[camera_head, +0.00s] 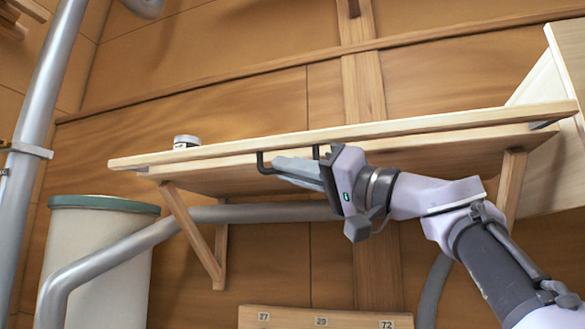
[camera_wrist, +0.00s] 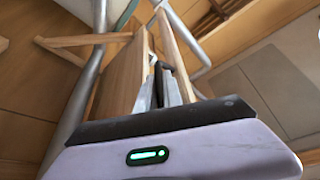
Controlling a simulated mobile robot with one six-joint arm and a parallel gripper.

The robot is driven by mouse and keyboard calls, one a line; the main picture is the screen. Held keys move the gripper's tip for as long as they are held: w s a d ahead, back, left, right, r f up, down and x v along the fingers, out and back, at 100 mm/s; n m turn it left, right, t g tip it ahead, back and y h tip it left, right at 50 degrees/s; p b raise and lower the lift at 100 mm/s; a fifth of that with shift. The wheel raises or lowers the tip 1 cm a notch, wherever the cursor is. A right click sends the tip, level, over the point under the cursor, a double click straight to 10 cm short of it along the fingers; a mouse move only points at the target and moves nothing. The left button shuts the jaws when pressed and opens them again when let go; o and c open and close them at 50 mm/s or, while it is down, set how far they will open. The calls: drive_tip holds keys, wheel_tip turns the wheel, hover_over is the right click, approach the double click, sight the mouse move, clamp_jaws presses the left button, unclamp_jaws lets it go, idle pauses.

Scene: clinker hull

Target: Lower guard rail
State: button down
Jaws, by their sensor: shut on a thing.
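The guard rail (camera_head: 400,128) is a long pale wooden strip along the front edge of a wall shelf (camera_head: 420,152). It stands a little above the shelf board's front edge. A black bar handle (camera_head: 262,162) hangs at the rail's front; in the wrist view the handle (camera_wrist: 168,67) lies at the fingertips. My gripper (camera_head: 285,166) reaches in from the right with its grey fingers shut on the handle. In the wrist view the fingers (camera_wrist: 160,92) point along the shelf's length. The fingers hide part of the handle.
A small white jar with a dark lid (camera_head: 186,142) stands on the shelf's left end. Wooden brackets (camera_head: 190,232) hold the shelf. A grey pipe (camera_head: 110,262) bends below it, beside a white bin with a green rim (camera_head: 104,205). A numbered board (camera_head: 300,318) is below.

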drive_tip(key=c, duration=1.8)
unclamp_jaws()
drive_tip(key=shift+w, duration=0.1)
drive_tip(key=shift+o, duration=0.2)
drive_tip(key=shift+w+a+f, duration=0.15)
drive_tip(key=shift+w+a, duration=0.1)
drive_tip(key=shift+w, duration=0.05)
drive_tip(key=shift+s+d, duration=0.1)
drive_tip(key=shift+s, duration=0.1)
drive_tip(key=shift+w, duration=0.1)
drive_tip(key=shift+d+f, duration=0.1)
drive_tip(key=shift+d, duration=0.1)
drive_tip(key=b+v, duration=0.4)
drive_tip(key=v, duration=1.3)
